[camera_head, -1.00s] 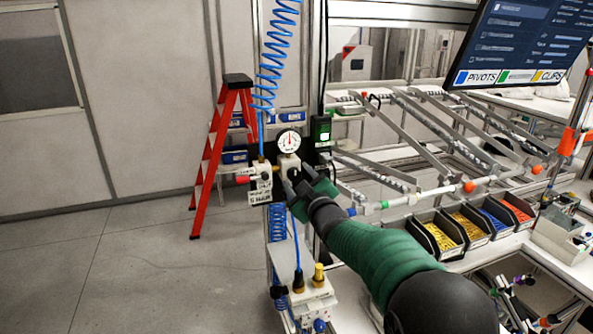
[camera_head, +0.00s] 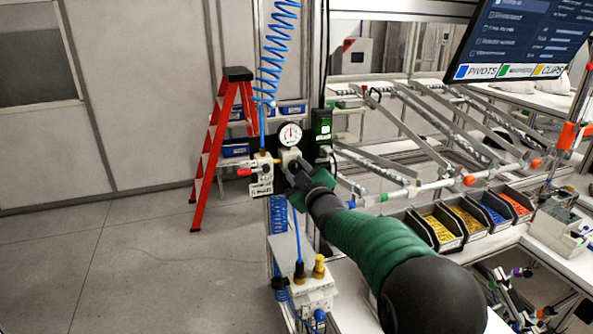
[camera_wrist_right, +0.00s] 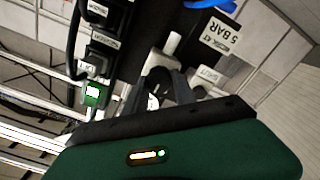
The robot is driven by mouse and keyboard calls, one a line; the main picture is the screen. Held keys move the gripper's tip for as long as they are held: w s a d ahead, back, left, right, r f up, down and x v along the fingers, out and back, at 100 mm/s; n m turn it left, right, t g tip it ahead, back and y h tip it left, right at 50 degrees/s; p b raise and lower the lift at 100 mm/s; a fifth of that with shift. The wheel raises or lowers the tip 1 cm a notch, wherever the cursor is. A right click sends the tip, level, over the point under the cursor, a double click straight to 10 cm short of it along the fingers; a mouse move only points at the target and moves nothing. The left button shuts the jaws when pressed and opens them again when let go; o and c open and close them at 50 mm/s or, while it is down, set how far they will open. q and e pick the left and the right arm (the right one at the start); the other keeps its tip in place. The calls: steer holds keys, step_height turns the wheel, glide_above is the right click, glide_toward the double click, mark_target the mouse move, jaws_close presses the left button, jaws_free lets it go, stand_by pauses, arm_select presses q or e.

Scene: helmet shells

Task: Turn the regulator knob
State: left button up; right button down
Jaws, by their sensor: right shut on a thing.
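The regulator with its round white gauge (camera_head: 289,135) is mounted on the post at the workbench's left end. My right gripper (camera_head: 292,168) is at the regulator, just below the gauge, coming from the lower right. In the right wrist view its dark fingers (camera_wrist_right: 168,88) are shut on the regulator knob, which is mostly hidden between them. A "5 BAR" label (camera_wrist_right: 220,37) shows beside the fingers there. My left gripper is not in view.
A red ladder (camera_head: 213,145) stands behind, to the left. A coiled blue hose (camera_head: 275,50) hangs above the regulator. A white unit with black and yellow fittings (camera_head: 310,285) sits below. Bins of coloured parts (camera_head: 440,232) line the bench at right.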

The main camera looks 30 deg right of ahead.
steer(key=shift+f+m, duration=0.3)
steer(key=shift+m+b, duration=0.45)
steer(key=shift+m, duration=0.45)
steer(key=shift+d+f+m, duration=0.1)
steer(key=shift+f+m, duration=0.05)
steer(key=shift+m, duration=1.55)
steer(key=c, duration=1.4)
jaws_free()
steer(key=o, duration=0.4)
steer(key=shift+w, duration=0.1)
steer(key=shift+r, duration=0.2)
